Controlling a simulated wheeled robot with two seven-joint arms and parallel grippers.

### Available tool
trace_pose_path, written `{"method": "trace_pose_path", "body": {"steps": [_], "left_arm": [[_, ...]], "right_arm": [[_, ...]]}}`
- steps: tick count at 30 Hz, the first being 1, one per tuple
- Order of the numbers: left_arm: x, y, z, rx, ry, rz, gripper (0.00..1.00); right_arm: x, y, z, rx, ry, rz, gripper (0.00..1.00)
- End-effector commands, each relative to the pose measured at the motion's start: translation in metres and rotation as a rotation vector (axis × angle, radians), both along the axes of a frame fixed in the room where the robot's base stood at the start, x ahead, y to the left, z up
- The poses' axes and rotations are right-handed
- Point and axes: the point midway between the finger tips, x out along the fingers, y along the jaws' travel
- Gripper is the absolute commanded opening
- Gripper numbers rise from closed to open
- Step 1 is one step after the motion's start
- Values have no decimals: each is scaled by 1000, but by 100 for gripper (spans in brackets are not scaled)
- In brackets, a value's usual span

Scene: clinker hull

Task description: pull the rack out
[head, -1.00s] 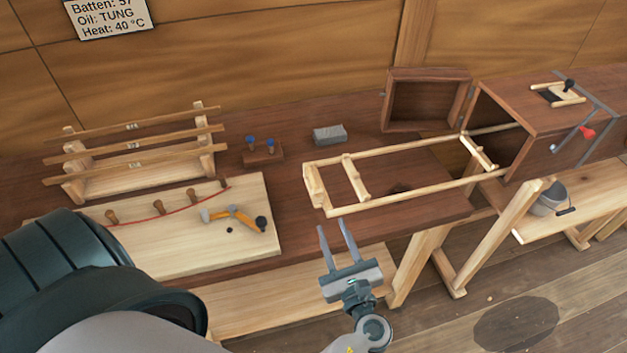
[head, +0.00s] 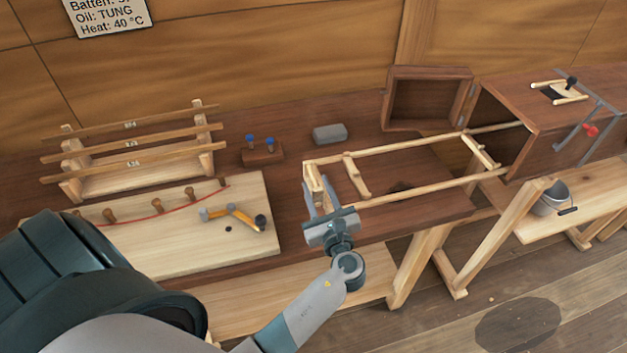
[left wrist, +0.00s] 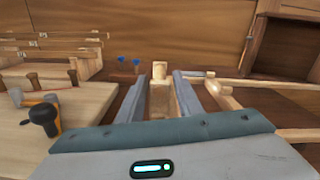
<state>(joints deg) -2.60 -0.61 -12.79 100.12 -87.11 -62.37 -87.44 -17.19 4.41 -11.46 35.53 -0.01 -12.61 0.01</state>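The rack (head: 432,188) is a pale wooden ladder-like frame in the head view. It reaches from the open mouth of a long dark wooden box (head: 565,115) leftward over the bench. My left gripper (head: 318,186) is at the rack's left end. Its fingers are apart, with the end piece between them. In the left wrist view, the rack's end piece (left wrist: 187,100) shows between the open fingers (left wrist: 163,90), nearer the right finger. I cannot tell whether either finger touches it. My right gripper is not in view.
The box's door (head: 425,98) stands open. Left on the bench (head: 290,180) are a batten stand (head: 130,180), a pale board (head: 170,245) with pegs and an orange-handled tool (head: 235,213), a peg block (head: 262,155) and a grey block (head: 330,133). A bucket (head: 548,200) is at right.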

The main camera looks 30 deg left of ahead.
Motion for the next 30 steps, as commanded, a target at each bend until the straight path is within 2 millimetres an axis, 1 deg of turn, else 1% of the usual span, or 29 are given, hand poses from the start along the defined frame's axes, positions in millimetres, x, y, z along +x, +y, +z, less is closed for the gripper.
{"method": "trace_pose_path", "body": {"steps": [1, 3, 9, 20, 21, 22, 23, 24, 25, 30], "left_arm": [[5, 7, -1, 2, -1, 0, 32], [12, 14, -1, 2, -1, 0, 32], [22, 26, 0, 1, 1, 1, 32], [24, 28, 0, 1, 1, 0, 32], [24, 28, 0, 1, 1, 0, 28], [24, 28, 0, 1, 1, 0, 21], [24, 28, 0, 1, 1, 0, 13], [24, 28, 0, 1, 1, 0, 4], [24, 28, 0, 1, 1, 0, 0], [25, 29, 0, 0, 0, 0, 0]], "right_arm": [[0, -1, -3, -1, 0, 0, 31], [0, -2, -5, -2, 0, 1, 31], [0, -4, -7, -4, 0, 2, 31], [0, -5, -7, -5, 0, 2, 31], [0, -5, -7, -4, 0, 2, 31], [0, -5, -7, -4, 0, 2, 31], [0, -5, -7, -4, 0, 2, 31], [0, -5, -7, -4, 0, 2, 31], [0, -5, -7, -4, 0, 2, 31], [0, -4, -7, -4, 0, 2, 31]]}}
